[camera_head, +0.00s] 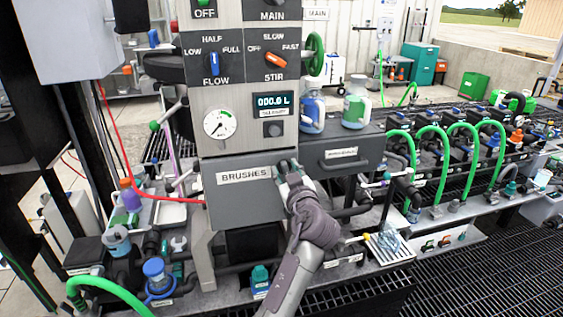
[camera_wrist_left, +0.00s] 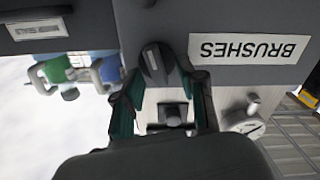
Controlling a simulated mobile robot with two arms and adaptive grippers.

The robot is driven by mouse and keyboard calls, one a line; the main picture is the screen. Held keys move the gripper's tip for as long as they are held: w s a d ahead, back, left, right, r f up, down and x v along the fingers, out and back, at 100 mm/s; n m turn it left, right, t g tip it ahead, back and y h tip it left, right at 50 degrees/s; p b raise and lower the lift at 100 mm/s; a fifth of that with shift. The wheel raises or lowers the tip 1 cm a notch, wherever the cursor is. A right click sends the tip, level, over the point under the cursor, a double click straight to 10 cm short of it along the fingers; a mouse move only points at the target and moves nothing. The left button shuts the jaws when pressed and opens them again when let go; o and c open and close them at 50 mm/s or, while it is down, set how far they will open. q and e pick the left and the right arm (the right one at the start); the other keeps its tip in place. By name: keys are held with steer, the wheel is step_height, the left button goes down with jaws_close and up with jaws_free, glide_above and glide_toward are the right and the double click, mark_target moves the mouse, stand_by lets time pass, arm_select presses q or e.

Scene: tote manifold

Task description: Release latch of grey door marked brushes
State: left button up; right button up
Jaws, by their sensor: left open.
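The grey door (camera_head: 240,200) marked BRUSHES is closed on the front of the panel. Its label (camera_wrist_left: 248,48) shows upside down in the left wrist view. A dark round latch knob (camera_wrist_left: 154,63) with a raised bar sits on the door beside the label; in the head view my gripper mostly hides it. My left gripper (camera_head: 287,172) is at the door's upper right corner. In the left wrist view its open fingers (camera_wrist_left: 163,75) reach to either side of the knob. Contact with the knob cannot be told. My right gripper is out of view.
A gauge (camera_head: 219,124), a display (camera_head: 273,102) and a black knob (camera_head: 273,129) sit just above the door. A grey drawer (camera_head: 340,155) with a bar handle is to the right, with two jars above it. Green hoses (camera_head: 435,140) arch farther right.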

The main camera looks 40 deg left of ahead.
arm_select(q)
steer(key=shift+s+d+r, duration=0.1)
steer(key=shift+d+r, duration=0.05)
steer(key=shift+c, duration=0.2)
jaws_close()
steer(key=shift+m, duration=1.7)
steer(key=shift+o, duration=0.2)
jaws_free()
